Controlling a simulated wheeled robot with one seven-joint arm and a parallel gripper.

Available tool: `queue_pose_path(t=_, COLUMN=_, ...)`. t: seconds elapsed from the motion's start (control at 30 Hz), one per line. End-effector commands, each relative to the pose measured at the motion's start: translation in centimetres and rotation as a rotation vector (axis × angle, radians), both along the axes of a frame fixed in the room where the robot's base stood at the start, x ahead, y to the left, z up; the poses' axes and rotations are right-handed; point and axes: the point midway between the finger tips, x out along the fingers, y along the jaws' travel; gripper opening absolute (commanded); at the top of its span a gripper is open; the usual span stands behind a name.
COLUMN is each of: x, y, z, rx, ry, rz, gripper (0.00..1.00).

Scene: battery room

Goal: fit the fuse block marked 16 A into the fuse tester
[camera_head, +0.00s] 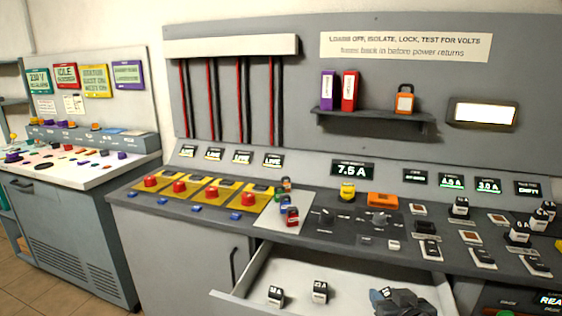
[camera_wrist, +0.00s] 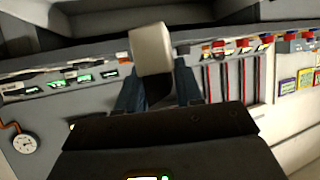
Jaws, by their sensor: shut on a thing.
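My gripper (camera_head: 385,302) is low over the right part of the open drawer, at the bottom of the head view. It is shut on a fuse block (camera_head: 404,295), dark with white marks too small to read. In the wrist view the block (camera_wrist: 151,48) shows a pale face between the two blue-grey fingers (camera_wrist: 156,88). Two other black-and-white fuse blocks stand in the drawer, one at the left (camera_head: 275,295) and one in the middle (camera_head: 320,291). A small display at the far right (camera_head: 527,188) seems to read tester empty. I cannot make out the tester's socket.
The drawer (camera_head: 232,300) is pulled out below the console top. Yellow panels with red buttons (camera_head: 180,187) fill the left. A shelf (camera_head: 375,121) juts from the wall panel.

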Motion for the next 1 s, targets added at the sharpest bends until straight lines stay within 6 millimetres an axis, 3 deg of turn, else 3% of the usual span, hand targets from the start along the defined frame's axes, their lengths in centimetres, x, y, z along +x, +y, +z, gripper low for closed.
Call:
queue_pose_path(t=0.8, x=-10.8, y=-0.1, z=-5.3, rx=0.004, ry=-0.001, rz=-0.004, gripper=0.0)
queue_pose_path(t=1.0, x=-11.6, y=-0.1, z=-6.4, rx=0.009, ry=0.028, rz=-0.01, gripper=0.0)
